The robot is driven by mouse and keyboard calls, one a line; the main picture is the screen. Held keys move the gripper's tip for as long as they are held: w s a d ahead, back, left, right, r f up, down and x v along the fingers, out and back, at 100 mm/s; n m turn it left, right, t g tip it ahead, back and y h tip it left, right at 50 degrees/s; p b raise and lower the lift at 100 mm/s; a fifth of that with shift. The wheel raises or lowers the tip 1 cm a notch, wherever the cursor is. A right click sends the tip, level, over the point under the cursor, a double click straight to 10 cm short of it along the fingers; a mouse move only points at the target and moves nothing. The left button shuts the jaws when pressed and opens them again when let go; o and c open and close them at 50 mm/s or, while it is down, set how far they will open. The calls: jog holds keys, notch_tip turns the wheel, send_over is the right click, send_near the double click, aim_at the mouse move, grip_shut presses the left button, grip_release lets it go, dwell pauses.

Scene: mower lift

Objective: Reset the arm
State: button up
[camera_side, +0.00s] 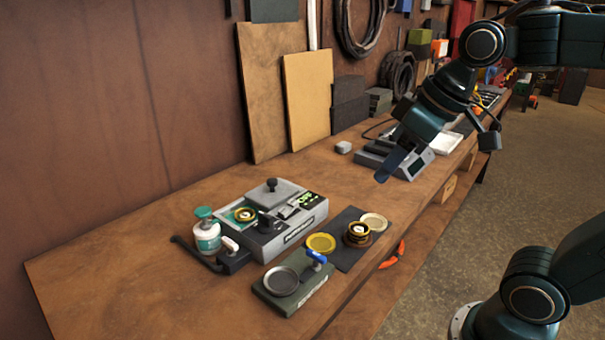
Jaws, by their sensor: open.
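My gripper (392,164) hangs over the right-hand part of the wooden workbench (130,265), its fingers pointing down and to the left. It is open and I see nothing held in it. It is in front of a grey device with a dark display (414,166), above the bench's front side. The rest of my arm reaches in from the upper right. The gap between the fingers is hard to make out from this side.
A grey machine (290,230) with a green display stands mid-bench. Next to it are a green-white bottle (207,236), a dish fixture (290,285) and a dark mat (345,262) bearing round parts. Boards (307,95) lean on the wall. The left bench is clear.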

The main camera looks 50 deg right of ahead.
jog(key=s+f+m, duration=0.1)
jog(key=s+f, duration=0.3)
jog(key=s, duration=0.2)
jog(key=shift+s+d+h, duration=0.3)
jog(key=shift+d, duration=0.1)
dwell(1.2)
